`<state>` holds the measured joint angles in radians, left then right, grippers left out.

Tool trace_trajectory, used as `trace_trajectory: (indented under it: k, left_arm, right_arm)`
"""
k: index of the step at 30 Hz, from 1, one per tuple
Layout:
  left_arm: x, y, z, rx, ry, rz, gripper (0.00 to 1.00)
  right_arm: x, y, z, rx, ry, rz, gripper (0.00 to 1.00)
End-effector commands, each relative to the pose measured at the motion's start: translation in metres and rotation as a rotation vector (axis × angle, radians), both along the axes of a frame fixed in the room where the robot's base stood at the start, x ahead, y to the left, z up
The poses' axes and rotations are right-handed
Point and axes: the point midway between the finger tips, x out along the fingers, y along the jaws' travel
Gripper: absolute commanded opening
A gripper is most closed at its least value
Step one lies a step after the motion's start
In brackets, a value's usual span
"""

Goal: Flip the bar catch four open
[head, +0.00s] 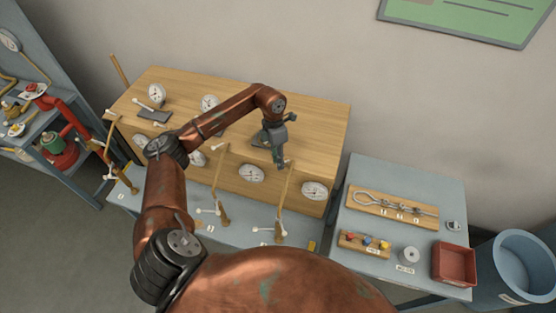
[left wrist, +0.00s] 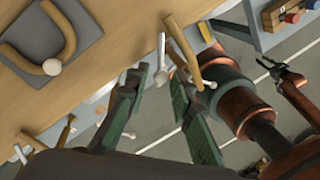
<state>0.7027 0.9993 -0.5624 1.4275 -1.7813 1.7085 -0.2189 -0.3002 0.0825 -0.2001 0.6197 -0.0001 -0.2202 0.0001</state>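My left gripper (head: 280,160) hangs at the front top edge of the wooden cabinet in the head view, fingers down. In the left wrist view its two green fingers (left wrist: 159,80) are apart. A white pin (left wrist: 162,50) shows between their tips; I cannot tell whether they touch it. A tan bar (left wrist: 182,48) lies beside the pin. In the head view the rightmost tall tan bar (head: 286,200) rises just below the gripper, with a white-ended lever (head: 265,230) at its foot. Another bar (head: 219,175) stands to its left. I cannot read which is four.
The wooden cabinet (head: 300,120) carries several round gauges on its front and top. A grey side table (head: 365,170) at right holds boards with small parts and a red tray (head: 454,264). A blue bin (head: 520,265) stands beyond. A shelf with red fittings is at left.

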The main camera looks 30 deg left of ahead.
Motion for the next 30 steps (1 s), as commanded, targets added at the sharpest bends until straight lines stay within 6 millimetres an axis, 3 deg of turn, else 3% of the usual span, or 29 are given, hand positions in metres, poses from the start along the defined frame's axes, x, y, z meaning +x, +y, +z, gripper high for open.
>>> trace_trajectory:
  k: [9,30]
  left_arm:
    - [0.0,0.0,0.0003,0.0,0.0,0.0,0.0]
    - [-0.0026,-0.0065,0.0005,-0.001,-0.002,0.14,0.0]
  right_arm:
    - [0.001,0.0021,0.0,0.002,-0.002,-0.001,0.26]
    - [0.0013,0.0046,-0.0022,0.006,-0.002,-0.001,0.26]
